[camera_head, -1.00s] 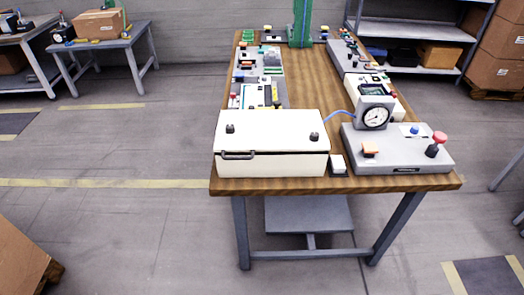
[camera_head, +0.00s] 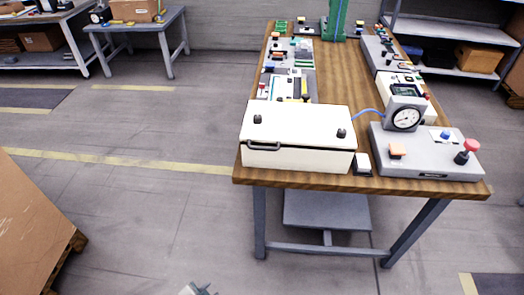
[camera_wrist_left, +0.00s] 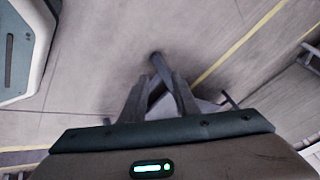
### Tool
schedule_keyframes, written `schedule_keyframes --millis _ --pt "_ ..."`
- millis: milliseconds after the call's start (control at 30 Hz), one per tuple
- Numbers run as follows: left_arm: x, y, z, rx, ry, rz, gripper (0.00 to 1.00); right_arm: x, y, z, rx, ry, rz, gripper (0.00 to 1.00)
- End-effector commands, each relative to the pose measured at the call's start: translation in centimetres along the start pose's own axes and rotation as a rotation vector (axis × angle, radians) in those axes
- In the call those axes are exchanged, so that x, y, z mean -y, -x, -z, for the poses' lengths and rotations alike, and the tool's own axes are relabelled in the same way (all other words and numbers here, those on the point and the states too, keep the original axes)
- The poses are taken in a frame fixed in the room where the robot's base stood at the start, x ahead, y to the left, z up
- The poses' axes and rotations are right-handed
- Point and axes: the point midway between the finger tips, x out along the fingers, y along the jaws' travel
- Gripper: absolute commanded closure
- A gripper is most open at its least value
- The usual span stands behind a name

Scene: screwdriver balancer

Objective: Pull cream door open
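The cream door is the front of a cream box (camera_head: 298,138) on the near left part of the wooden table. A dark bar handle (camera_head: 263,146) sits at the upper left of its front face, and two black knobs stand on the top. The front looks closed. Only the tips of my left gripper (camera_head: 197,290) show at the bottom edge of the head view, over the floor, low and left of the table and well apart from the handle. In the left wrist view my left gripper (camera_wrist_left: 158,88) has its fingers apart, with nothing held. My right gripper is not in view.
A small block with a white top (camera_head: 362,162) stands right of the box. A grey panel (camera_head: 425,160) with a red knob and a gauge (camera_head: 406,118) are farther right. A brown carton (camera_head: 32,215) is at the left. The floor between carton and table is clear.

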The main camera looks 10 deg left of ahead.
Motion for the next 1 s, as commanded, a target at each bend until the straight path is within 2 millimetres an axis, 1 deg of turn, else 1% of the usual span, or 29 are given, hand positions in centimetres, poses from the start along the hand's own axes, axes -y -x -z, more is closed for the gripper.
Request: schedule_keyframes --millis 33,67,100,167,200,267,300,367,400,467,500,567,600,700,800,900,1000 --pt "2.4 1.0 3.5 -0.052 -0.058 0.029 0.72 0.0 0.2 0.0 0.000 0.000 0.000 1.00" --pt "3.6 1.6 5.4 -0.079 -0.095 0.045 0.72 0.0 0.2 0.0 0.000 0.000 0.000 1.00" --pt "5.1 2.6 7.8 -0.113 -0.145 0.066 0.72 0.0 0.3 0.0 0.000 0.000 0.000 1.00" --pt "7.3 4.4 11.4 -0.165 -0.219 0.101 0.72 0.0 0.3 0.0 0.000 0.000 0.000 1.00" --pt "8.6 5.7 13.8 -0.198 -0.268 0.125 0.72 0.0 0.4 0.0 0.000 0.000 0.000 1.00" --pt "10.5 7.9 17.2 -0.247 -0.345 0.164 0.72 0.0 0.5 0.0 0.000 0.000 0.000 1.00" --pt "11.6 9.5 19.4 -0.279 -0.395 0.192 0.72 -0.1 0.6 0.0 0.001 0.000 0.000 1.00" --pt "13.1 12.2 22.6 -0.325 -0.471 0.235 0.72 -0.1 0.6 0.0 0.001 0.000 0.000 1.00" --pt "14.0 14.1 24.6 -0.354 -0.523 0.265 0.72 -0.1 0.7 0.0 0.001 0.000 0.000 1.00" --pt "15.2 17.1 27.5 -0.397 -0.600 0.312 0.72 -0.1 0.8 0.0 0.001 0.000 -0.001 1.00" --pt "15.8 19.2 29.2 -0.425 -0.649 0.345 0.72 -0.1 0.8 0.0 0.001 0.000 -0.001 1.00" --pt "16.6 22.2 31.6 -0.462 -0.720 0.392 0.72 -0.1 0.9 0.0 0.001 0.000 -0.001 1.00" --pt "16.9 24.1 32.8 -0.483 -0.764 0.420 0.72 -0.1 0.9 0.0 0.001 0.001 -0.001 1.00" --pt "17.5 28.2 35.3 -0.524 -0.854 0.485 0.72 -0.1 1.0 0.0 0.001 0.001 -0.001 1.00" --pt "17.7 31.0 36.8 -0.551 -0.915 0.531 0.72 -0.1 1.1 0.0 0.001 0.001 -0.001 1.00" --pt "17.7 32.4 37.4 -0.562 -0.945 0.553 0.72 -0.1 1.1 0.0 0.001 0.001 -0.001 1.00" --pt "17.8 32.7 37.5 -0.565 -0.954 0.559 0.72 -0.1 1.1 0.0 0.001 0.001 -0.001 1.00"
